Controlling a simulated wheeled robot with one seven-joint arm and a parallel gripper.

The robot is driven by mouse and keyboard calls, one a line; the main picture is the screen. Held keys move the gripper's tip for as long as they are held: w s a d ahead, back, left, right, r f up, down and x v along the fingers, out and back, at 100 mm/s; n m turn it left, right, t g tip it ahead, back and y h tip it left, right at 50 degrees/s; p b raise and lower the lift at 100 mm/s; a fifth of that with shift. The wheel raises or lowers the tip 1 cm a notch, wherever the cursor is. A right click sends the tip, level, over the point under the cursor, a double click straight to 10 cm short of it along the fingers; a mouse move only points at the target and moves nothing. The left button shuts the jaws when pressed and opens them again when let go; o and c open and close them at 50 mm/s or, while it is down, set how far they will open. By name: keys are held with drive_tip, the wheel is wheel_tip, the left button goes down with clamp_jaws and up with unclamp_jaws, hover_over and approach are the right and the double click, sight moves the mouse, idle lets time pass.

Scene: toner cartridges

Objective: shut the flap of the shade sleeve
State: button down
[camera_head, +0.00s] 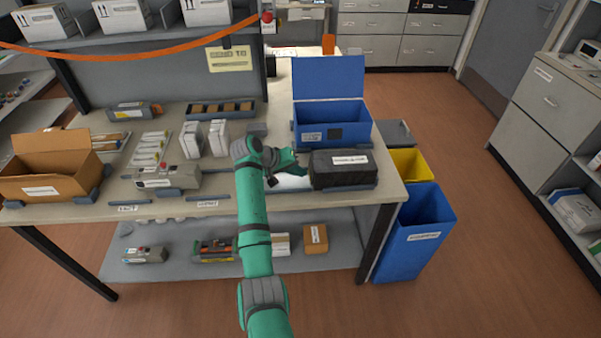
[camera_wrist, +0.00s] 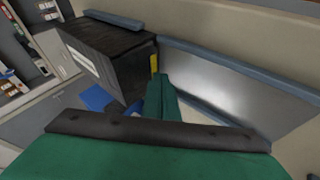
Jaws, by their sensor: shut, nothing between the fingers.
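The shade sleeve looks to be the black box (camera_head: 342,170) with a white label, lying at the right front of the table. In the wrist view the black box (camera_wrist: 112,55) fills the upper left, with a small yellow strip (camera_wrist: 154,64) on its edge near my fingers. I cannot make out the flap clearly or tell how far it stands open. My gripper (camera_head: 301,158) is at the left end of the box, close to it; whether it touches is unclear. In the wrist view my gripper (camera_wrist: 160,88) is shut and empty, beside the yellow strip.
A bright metal plate (camera_wrist: 235,85) with blue-grey rails lies beside the box. An open blue bin (camera_head: 330,127) with a raised lid stands just behind it. White cartons (camera_head: 218,138) and a grey cartridge (camera_head: 168,178) stand left of my arm.

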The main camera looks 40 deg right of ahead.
drive_tip(key=a, duration=0.1)
drive_tip(key=w+a+r, duration=0.1)
drive_tip(key=w+a, duration=0.1)
drive_tip(key=shift+a+r, duration=0.15)
drive_tip(key=shift+a, duration=0.25)
drive_tip(key=shift+s+a+r+t+y, duration=0.75)
drive_tip(key=shift+a+r, duration=1.35)
drive_tip(key=shift+r, duration=1.05)
drive_tip(key=shift+m, duration=0.4)
drive_tip(key=x, duration=0.9)
drive_tip(key=shift+s+a+f, duration=0.1)
drive_tip(key=shift+s+f, duration=0.05)
drive_tip(key=shift+f, duration=0.1)
drive_tip(key=d, duration=0.1)
drive_tip(key=s+d, duration=0.1)
drive_tip(key=d, duration=0.1)
drive_tip(key=shift+s+f, duration=0.3)
drive_tip(key=shift+s+d, duration=0.2)
drive_tip(key=shift+d, duration=0.1)
drive_tip(key=shift+s+d+f+g+h, duration=0.25)
drive_tip(key=shift+s+d+f, duration=0.15)
drive_tip(key=shift+d, duration=0.25)
drive_tip(key=shift+r, duration=0.1)
